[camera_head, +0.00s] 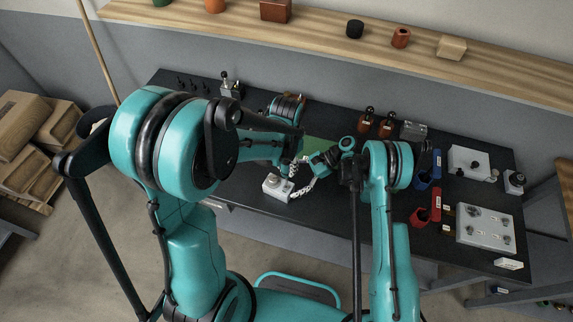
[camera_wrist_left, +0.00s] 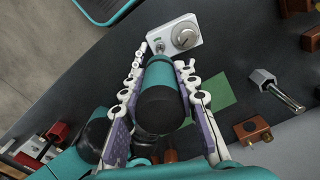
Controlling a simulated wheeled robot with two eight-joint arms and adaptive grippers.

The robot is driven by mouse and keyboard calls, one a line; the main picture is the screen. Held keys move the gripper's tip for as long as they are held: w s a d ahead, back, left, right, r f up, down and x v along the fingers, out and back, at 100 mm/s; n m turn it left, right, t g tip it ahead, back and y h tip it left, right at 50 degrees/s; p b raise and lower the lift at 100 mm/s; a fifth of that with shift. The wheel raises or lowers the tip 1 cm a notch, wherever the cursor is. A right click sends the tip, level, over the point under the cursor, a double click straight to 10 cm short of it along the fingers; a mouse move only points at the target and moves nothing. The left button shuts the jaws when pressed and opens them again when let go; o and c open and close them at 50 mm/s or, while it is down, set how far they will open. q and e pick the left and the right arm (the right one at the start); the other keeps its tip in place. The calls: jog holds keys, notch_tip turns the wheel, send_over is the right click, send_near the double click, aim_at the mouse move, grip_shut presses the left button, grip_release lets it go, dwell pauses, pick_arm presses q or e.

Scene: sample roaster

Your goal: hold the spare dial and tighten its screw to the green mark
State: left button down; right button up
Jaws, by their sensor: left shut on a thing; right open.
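The spare dial is a pale box with a round silver knob (camera_head: 273,183), on the dark bench near its front edge. In the left wrist view the spare dial (camera_wrist_left: 186,38) lies past my fingertips, knob up, with a small green mark on its face. My left gripper (camera_head: 289,185) has its white jointed fingers at the box's near sides; it also shows in the left wrist view (camera_wrist_left: 161,56). A teal-and-black cylinder between the fingers hides part of that view. My right arm is in view, but I cannot pick out its fingers.
A green mat (camera_head: 322,144) lies behind the dial. A red holder (camera_head: 436,205) and a grey panel (camera_head: 485,238) stand to the right. A wooden shelf (camera_head: 330,45) runs behind.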

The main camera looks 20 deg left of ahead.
aim_at(282, 187)
jog(key=shift+x, duration=2)
grip_shut()
jog(key=shift+c, duration=1.5)
grip_release()
pick_arm(q)
jog(key=shift+r, duration=0.1)
pick_arm(e)
jog(key=shift+r, duration=0.1)
